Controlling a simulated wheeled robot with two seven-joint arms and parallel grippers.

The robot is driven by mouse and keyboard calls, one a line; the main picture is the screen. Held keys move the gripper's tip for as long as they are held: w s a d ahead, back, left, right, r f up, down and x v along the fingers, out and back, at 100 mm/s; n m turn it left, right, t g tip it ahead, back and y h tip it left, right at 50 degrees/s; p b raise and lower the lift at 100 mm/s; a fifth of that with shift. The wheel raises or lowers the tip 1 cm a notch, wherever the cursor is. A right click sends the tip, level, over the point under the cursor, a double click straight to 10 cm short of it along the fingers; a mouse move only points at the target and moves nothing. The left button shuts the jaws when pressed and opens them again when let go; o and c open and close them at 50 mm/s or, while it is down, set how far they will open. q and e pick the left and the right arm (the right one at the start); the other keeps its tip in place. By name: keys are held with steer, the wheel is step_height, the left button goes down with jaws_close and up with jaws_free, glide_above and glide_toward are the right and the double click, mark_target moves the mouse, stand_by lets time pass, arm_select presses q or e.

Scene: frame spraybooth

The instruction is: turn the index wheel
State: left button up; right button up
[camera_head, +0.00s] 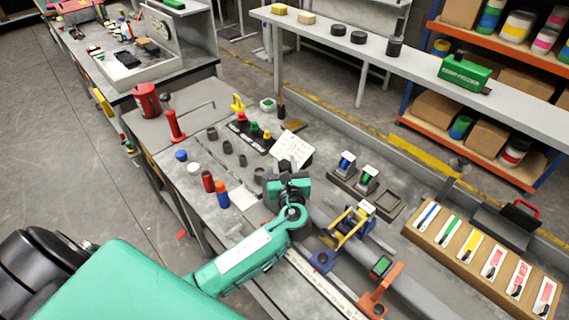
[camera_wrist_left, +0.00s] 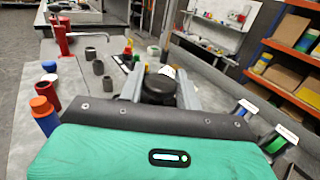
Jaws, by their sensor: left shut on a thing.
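My left gripper (camera_head: 289,168) reaches over the bench from the lower left in the head view. In the left wrist view its two grey fingers are shut on a dark round knob-like piece, which I take to be the index wheel (camera_wrist_left: 158,88). One finger is on each side of it, and a pale part shows just beyond. The gripper hides most of the wheel in the head view. A white card with print (camera_head: 292,149) stands tilted right behind the gripper. My right gripper is not in view.
Red and blue-orange cylinders (camera_head: 222,198) stand left of the gripper. Grey cups and a black tray with coloured pieces (camera_head: 247,130) lie behind it. A grey holder with blue and green items (camera_head: 366,180) and a yellow-blue fixture (camera_head: 350,225) are to the right.

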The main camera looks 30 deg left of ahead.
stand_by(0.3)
arm_select(q)
steer(key=o, duration=0.9)
steer(key=shift+b+v, duration=2.25)
steer(key=shift+v, duration=4.6)
steer(key=shift+o, duration=0.2)
